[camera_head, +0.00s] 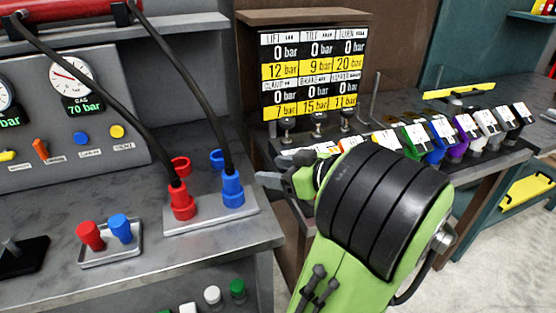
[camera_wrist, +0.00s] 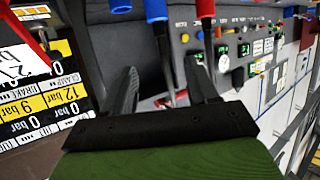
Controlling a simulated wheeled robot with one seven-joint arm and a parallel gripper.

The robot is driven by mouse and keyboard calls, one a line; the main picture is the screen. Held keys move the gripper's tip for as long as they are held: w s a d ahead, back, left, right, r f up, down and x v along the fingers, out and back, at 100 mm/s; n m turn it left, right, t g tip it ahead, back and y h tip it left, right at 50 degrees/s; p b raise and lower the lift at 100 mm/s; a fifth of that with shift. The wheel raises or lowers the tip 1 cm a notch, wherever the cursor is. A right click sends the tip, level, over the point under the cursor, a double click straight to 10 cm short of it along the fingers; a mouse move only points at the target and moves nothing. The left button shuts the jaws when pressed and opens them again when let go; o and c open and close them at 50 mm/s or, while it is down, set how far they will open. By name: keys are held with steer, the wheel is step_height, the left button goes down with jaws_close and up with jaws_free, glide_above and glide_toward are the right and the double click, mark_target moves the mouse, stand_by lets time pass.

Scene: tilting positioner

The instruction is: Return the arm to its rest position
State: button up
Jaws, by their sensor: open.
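My green and black arm reaches up from the bottom of the head view. My gripper (camera_head: 270,170) points left, close to the blue hose connector (camera_head: 232,190) on the bench, with a small gap between them in the picture. In the wrist view my gripper (camera_wrist: 165,85) has its two dark fingers spread, with nothing held between them. A red hose connector (camera_head: 182,202) stands beside the blue one on a metal plate (camera_head: 212,212). The display panel (camera_head: 315,72) stands behind the arm.
A gauge panel (camera_head: 60,110) stands at the left. A small plate with red and blue plugs (camera_head: 110,248) lies on the grey bench. A row of coloured labelled levers (camera_head: 440,135) runs behind my arm to the right. Open floor shows at the lower right.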

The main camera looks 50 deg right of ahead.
steer(key=shift+s, duration=0.15)
stand_by(0.3)
steer(key=w+a+r+n+g+y+p, duration=0.1)
steer(key=w+a+g+p, duration=0.2)
steer(key=a, duration=0.7)
steer(key=w+a+n+g+y+p, duration=0.1)
steer(key=w+a+g+p, duration=0.2)
steer(key=a, duration=0.7)
steer(key=s+a+r+m+g+h+p, duration=0.1)
steer(key=s+a+r+p, duration=0.1)
steer(key=s, duration=0.3)
steer(key=s+a+r+g+p, duration=0.1)
steer(key=s+a+p, duration=0.1)
steer(key=s+a, duration=0.2)
steer(key=shift+s+r+m+h, duration=0.4)
steer(key=shift+s, duration=0.7)
